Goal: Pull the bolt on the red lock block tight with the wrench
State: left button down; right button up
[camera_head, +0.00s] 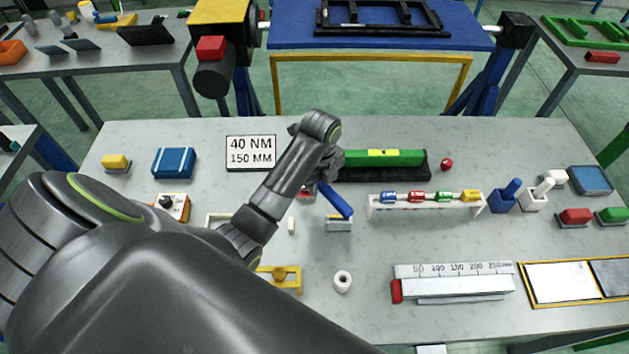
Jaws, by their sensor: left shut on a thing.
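My left arm comes in from the lower left and bends over the middle of the bench. My left gripper (326,166) points down beside the left end of the green bar and is shut; its fingertips are mostly hidden by my wrist. A blue bar (335,201), which looks like the wrench handle, slants from under the gripper down to the right, above a small grey-and-blue block (340,224). A small red part (305,193), perhaps the red lock block, shows just beside my arm. The bolt is hidden. My right gripper is not in view.
A green bar (383,157) sits in a black base, right of a "40 NM 150 MM" sign (251,153). A white rack (430,209) with coloured pieces and a ruler block (455,288) stand right. A white ring (342,281) lies in front.

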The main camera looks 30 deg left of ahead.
pick_arm(q)
jog(key=shift+w+d+m, duration=0.15)
jog(key=shift+w+m, duration=0.1)
jog(key=shift+m, duration=0.05)
jog(key=shift+w+d+r, duration=0.1)
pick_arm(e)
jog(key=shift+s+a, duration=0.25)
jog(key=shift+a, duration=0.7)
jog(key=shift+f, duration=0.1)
